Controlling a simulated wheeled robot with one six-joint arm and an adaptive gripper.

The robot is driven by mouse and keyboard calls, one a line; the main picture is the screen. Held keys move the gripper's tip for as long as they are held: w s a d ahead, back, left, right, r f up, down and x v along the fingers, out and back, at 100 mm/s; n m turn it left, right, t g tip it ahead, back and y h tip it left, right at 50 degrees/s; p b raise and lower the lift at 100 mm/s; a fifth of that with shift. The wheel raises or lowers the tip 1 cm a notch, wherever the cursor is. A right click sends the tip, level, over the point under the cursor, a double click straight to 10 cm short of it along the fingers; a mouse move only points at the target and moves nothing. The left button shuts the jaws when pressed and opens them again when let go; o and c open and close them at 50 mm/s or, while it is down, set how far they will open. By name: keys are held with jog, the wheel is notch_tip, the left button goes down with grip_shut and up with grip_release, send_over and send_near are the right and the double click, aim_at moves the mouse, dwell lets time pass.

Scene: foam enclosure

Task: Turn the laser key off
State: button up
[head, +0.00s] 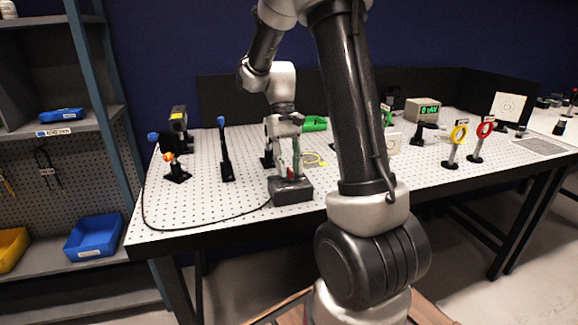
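A dark box (290,193) stands at the front edge of the perforated table, with a black cable running left from it. A small red part shows on its top; I take this box to be the laser key unit, but the key itself is too small and hidden to make out. My gripper (295,174) points down, with its fingertips right at the top of the box. The frame does not show whether the fingers are apart, shut or touching the key. A yellow-and-black device (178,117), perhaps the laser, stands at the table's back left.
The white perforated table (215,205) carries posts with blue knobs (221,122), an orange-knobbed mount (169,157), yellow (459,133) and red (485,129) rings, and a meter with a green display (422,110). Shelves with blue bins (94,237) stand left.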

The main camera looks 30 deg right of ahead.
jog(key=shift+r, duration=0.1)
jog(key=v, duration=1.1)
jog(key=shift+w+r, duration=0.25)
jog(key=shift+r, duration=0.1)
jog(key=s+a+n+t, duration=0.1)
jog(key=s+t, duration=0.3)
jog(key=s, duration=0.6)
jog(key=s+a+r+n+t+h, duration=0.1)
jog(key=s+a+n+t, duration=0.1)
jog(key=s, duration=0.9)
jog(key=shift+s+a+t, duration=0.25)
jog(key=shift+a+t, duration=0.45)
jog(key=shift+t, duration=0.5)
jog(key=shift+r, duration=0.1)
